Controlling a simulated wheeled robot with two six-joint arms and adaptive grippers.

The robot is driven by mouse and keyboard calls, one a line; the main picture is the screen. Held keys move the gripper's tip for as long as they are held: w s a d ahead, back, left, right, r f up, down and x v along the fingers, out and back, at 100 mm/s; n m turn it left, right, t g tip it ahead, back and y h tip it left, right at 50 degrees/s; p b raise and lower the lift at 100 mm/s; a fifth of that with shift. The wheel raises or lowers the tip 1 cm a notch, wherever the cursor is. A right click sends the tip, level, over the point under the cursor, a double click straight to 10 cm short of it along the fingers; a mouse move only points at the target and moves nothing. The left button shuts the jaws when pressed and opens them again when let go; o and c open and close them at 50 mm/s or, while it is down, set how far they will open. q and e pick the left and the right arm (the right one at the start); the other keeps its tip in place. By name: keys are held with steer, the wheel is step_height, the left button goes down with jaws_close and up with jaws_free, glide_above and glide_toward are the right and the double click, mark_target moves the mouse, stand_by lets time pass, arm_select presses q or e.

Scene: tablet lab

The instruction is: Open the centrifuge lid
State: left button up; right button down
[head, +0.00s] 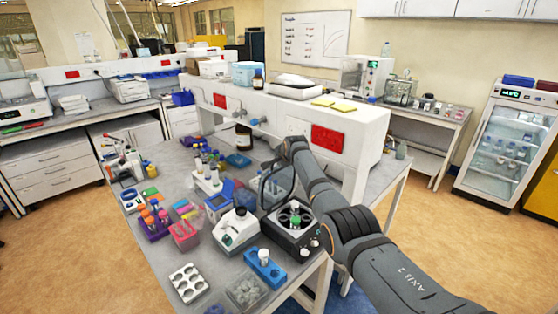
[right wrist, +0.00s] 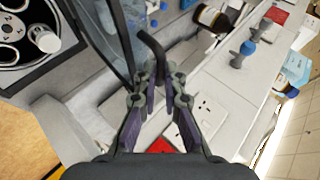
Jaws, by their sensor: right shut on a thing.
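The centrifuge (head: 311,232) stands at the near right of the bench, its round rotor uncovered and a green-capped tube in it. Part of its rotor bowl (right wrist: 12,52) shows at the upper left of the right wrist view. The clear, dark-rimmed lid (head: 264,192) stands raised behind the rotor. My right gripper (head: 272,166) is at the raised lid's upper edge. In the right wrist view its fingers (right wrist: 160,85) are shut on the dark curved handle (right wrist: 152,44) of the lid. My left gripper is not in view.
A small white instrument (head: 237,230) and a blue tube rack (head: 264,266) stand left of and in front of the centrifuge. Several racks and bottles crowd the bench. The white raised shelf (head: 353,135) with a red panel (head: 327,138) is close behind my right gripper.

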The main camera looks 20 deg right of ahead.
steer(key=shift+w+d+r, duration=0.1)
steer(key=shift+d+r, duration=0.05)
steer(key=shift+r, duration=0.25)
steer(key=c, duration=1.5)
jaws_free()
steer(key=shift+o, duration=0.3)
steer(key=shift+s+f, duration=0.1)
steer(key=shift+s, duration=0.15)
steer(key=shift+f, duration=0.1)
steer(key=v, duration=1.2)
steer(key=shift+c, duration=0.3)
